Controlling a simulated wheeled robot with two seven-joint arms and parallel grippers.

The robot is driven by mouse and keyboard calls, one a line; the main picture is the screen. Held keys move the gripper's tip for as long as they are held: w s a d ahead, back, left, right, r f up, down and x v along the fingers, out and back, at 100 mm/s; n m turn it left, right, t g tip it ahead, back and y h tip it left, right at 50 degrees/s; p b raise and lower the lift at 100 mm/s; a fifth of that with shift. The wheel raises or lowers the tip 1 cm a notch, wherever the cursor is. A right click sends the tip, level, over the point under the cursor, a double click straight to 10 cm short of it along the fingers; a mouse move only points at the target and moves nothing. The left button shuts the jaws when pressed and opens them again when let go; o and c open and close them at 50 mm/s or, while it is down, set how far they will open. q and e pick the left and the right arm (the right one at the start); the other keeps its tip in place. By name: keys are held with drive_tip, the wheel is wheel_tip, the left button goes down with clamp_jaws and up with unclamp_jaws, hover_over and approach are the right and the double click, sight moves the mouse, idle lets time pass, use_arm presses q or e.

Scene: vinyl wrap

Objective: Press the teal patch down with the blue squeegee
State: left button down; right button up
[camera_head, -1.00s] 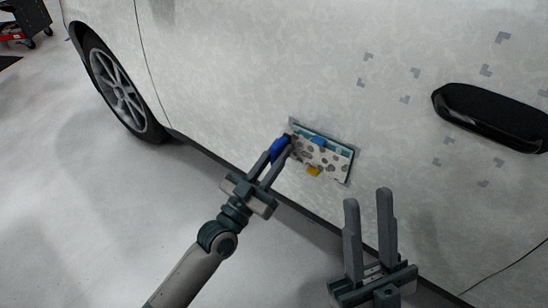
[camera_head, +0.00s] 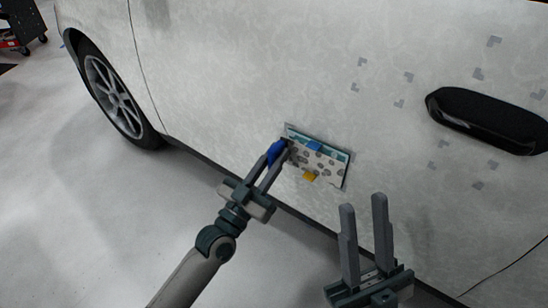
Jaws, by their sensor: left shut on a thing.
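The teal patch (camera_head: 329,149) is on the white car door, and its teal shows mostly along the upper edge. A pale, grey-spotted sheet covers much of it, with a blue tab (camera_head: 314,146) at the top and a yellow tab (camera_head: 309,176) at the bottom. My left gripper (camera_head: 278,158) is shut on the blue squeegee (camera_head: 275,152), at the left edge of the patch. I cannot tell whether the squeegee touches the patch. My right gripper (camera_head: 361,202) is open and empty, below and to the right of the patch.
The car door (camera_head: 230,60) fills most of the view, with small grey corner marks. A black door handle (camera_head: 485,118) is at the right. A wheel (camera_head: 115,95) is at the left, and a dark cart (camera_head: 20,22) stands far left. The floor at lower left is clear.

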use_arm(q)
drive_tip(key=shift+w+d, duration=0.35)
drive_tip(key=shift+w, duration=0.1)
idle(0.4)
drive_tip(key=shift+s+d+p, duration=0.35)
drive_tip(key=shift+s+d, duration=0.05)
drive_tip(key=shift+d, duration=0.05)
drive_tip(key=shift+s+d, duration=0.3)
drive_tip(key=shift+d, duration=0.1)
drive_tip(key=shift+s+d+p, duration=0.65)
drive_tip(key=shift+d, duration=0.25)
drive_tip(key=shift+d, duration=0.1)
drive_tip(key=shift+s+d+p, duration=0.45)
drive_tip(key=shift+s+d, duration=0.2)
drive_tip(key=shift+d, duration=0.15)
drive_tip(key=shift+s+d, duration=0.1)
